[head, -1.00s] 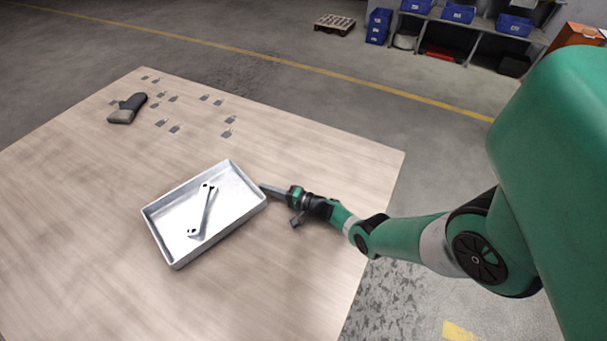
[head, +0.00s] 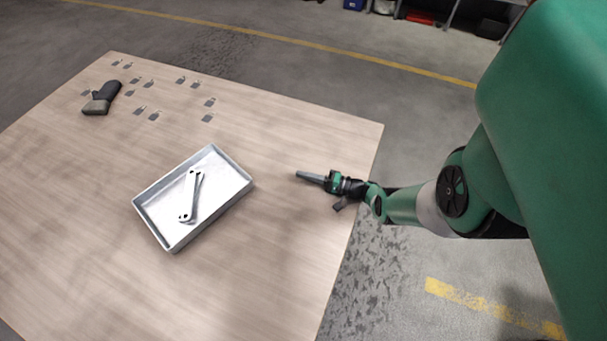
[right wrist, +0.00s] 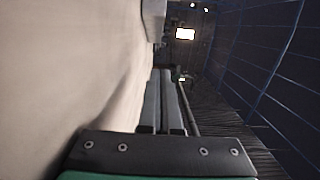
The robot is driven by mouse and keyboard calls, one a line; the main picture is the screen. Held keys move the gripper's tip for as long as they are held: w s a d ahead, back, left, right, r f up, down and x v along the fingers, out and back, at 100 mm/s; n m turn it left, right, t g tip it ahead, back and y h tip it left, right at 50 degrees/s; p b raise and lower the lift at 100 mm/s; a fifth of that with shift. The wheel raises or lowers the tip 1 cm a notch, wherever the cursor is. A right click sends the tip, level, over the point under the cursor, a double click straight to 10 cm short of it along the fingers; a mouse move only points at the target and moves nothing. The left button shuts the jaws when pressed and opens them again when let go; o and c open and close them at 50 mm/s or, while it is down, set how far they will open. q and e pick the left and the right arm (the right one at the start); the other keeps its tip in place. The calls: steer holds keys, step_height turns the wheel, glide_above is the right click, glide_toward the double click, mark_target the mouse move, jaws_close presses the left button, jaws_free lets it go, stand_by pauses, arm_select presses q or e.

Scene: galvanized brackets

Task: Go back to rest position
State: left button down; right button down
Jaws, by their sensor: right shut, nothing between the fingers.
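My right gripper (head: 299,175) is over the right part of the wooden table, to the right of the metal tray and apart from it. Its fingers are shut with nothing between them; the right wrist view (right wrist: 161,75) shows the two fingers side by side. A galvanized bracket (head: 191,196) lies in the shallow metal tray (head: 243,184), long and narrow with holes at its ends. My left gripper is not in view.
The wooden table (head: 290,270) is mostly clear around the tray. A dark glove-like item (head: 103,97) lies at the far left, near several small grey pieces (head: 154,116). Shelving with bins stands beyond the yellow floor line.

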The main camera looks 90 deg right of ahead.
steer(key=v, duration=0.5)
